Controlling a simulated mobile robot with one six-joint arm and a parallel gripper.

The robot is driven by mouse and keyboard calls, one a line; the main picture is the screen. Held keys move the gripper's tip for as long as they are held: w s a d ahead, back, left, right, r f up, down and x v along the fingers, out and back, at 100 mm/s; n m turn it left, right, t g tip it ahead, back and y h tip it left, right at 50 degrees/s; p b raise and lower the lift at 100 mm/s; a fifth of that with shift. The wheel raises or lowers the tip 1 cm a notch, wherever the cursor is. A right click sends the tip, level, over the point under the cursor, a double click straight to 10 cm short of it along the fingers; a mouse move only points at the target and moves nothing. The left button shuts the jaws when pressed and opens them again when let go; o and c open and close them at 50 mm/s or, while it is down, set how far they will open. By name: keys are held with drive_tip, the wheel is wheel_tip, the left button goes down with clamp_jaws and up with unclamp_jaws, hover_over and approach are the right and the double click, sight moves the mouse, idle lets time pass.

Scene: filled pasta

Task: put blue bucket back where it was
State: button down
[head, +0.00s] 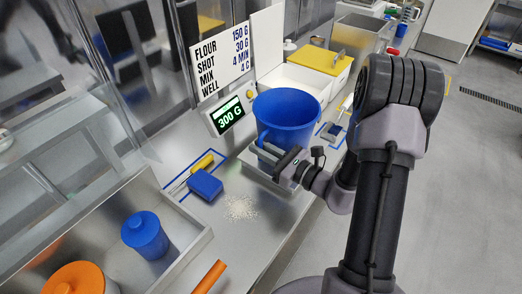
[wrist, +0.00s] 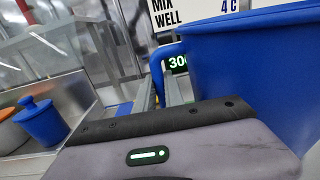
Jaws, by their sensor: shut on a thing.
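The blue bucket (head: 287,112) is upright at the scale, over the scale's metal tray (head: 252,165). Whether its base touches the tray is hidden. My gripper (head: 271,154) is shut on the bucket's near side, at its handle. In the wrist view the bucket (wrist: 255,75) fills the right side, and its blue handle (wrist: 157,72) rises beyond the gripper body. The scale display (head: 230,116) reads 300 G.
A blue block (head: 205,185) and a yellow-handled tool lie left of the scale, near spilled white powder (head: 240,208). A metal bin at front left holds a blue lidded jar (head: 145,234) and an orange one (head: 77,279). A yellow-lidded white box (head: 320,61) stands behind the bucket.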

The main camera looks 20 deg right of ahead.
drive_tip(key=c, duration=1.4)
unclamp_jaws()
drive_tip(key=shift+f, duration=0.1)
drive_tip(key=shift+c, duration=0.2)
